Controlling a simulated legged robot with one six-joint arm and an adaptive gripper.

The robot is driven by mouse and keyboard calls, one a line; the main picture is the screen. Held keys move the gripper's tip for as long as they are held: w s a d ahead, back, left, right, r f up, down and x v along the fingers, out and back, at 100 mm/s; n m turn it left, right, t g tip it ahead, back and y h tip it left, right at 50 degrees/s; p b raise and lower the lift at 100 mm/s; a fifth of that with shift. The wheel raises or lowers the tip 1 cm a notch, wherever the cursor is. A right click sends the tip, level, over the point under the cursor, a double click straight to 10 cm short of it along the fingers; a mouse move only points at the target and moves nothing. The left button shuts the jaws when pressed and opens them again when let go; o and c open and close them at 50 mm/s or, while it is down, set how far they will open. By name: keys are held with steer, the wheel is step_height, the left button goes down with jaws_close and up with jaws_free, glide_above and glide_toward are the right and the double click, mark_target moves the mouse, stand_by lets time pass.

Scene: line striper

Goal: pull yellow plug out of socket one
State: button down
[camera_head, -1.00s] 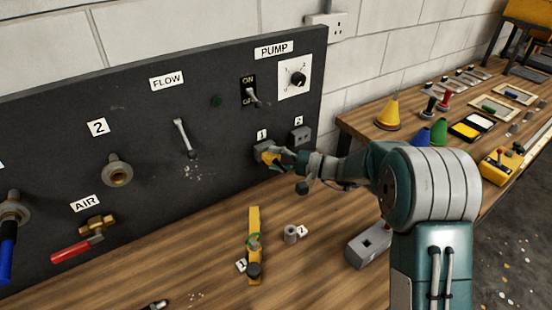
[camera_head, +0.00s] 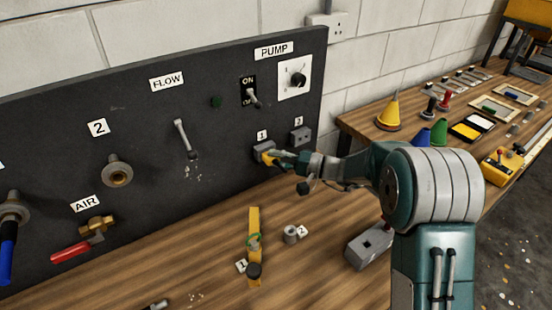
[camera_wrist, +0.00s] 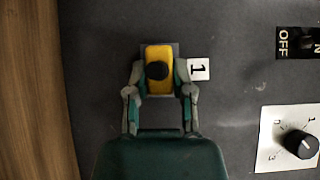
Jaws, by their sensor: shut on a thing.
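The yellow plug (camera_head: 270,159) is at the front of socket one (camera_head: 263,147), a grey block on the dark panel under label 1. In the wrist view the yellow plug (camera_wrist: 158,54) shows a black round part at its middle, with a finger on each side. My gripper (camera_head: 278,160) is shut on the plug, and it shows in the wrist view too (camera_wrist: 158,76). More of the socket's grey face shows beside the plug in the head view. The fingers hide part of the plug, and I cannot tell whether its pins are clear of the socket.
The pump switch (camera_head: 250,93) and dial (camera_head: 297,79) are above.

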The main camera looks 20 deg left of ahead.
steer(key=shift+s+d, duration=0.45)
steer(key=shift+d, duration=0.05)
steer(key=shift+s+d, duration=1.1)
steer(key=shift+d, duration=0.2)
